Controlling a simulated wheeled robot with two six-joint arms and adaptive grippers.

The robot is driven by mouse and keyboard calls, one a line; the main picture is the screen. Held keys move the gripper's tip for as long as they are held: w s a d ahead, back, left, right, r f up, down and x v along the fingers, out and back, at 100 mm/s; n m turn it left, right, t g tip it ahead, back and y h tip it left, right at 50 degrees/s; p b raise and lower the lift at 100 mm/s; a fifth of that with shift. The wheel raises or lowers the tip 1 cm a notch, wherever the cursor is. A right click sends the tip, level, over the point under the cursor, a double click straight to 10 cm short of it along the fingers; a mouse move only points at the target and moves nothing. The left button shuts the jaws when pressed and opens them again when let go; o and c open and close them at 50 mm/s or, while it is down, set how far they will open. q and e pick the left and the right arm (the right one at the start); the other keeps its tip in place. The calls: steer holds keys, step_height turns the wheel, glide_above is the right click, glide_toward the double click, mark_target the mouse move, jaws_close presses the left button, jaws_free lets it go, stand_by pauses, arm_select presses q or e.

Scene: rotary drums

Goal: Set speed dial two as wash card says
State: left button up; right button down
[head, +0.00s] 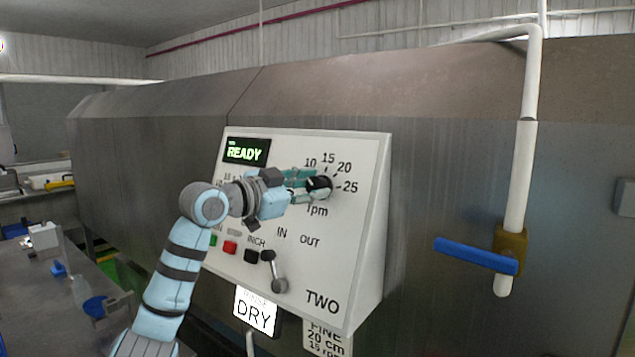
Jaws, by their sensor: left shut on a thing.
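The speed dial (320,184) is a black knob on the sloping white panel (363,220) marked TWO. Numbers 10, 15, 20 and 25 show around it, with "rpm" below. My left gripper (307,190) is shut on the dial from the left. The gripper hides the dial's left side, and I cannot tell which number its pointer faces. The wash card (327,338) hangs under the panel, cut off by the picture's bottom edge, and reads FINE, 20 cm, 15 rpm. My right gripper is out of view.
A green READY display (246,151) is at the panel's top left. Green, red and black buttons and a grey lever (278,275) sit lower. A DRY sign (255,311) hangs below. A white pipe with a blue valve handle (475,255) stands right.

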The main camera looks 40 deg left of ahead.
arm_select(q)
steer(key=shift+r+m+g+h+p, duration=0.25)
steer(key=shift+m+h+p, duration=0.35)
steer(key=shift+m, duration=0.6)
steer(key=m, duration=0.2)
steer(key=shift+m+g+h, duration=0.35)
steer(key=shift+m+h, duration=0.05)
steer(key=m+g, duration=0.1)
steer(key=m, duration=0.2)
steer(key=m+g, duration=0.1)
steer(key=m, duration=0.1)
steer(key=shift+f+m+h, duration=0.1)
steer(key=shift+m+h, duration=0.3)
steer(key=o, duration=0.8)
steer(key=shift+f, duration=0.2)
steer(key=shift+c, duration=0.2)
steer(key=shift+o, duration=1.2)
steer(key=shift+d, duration=0.15)
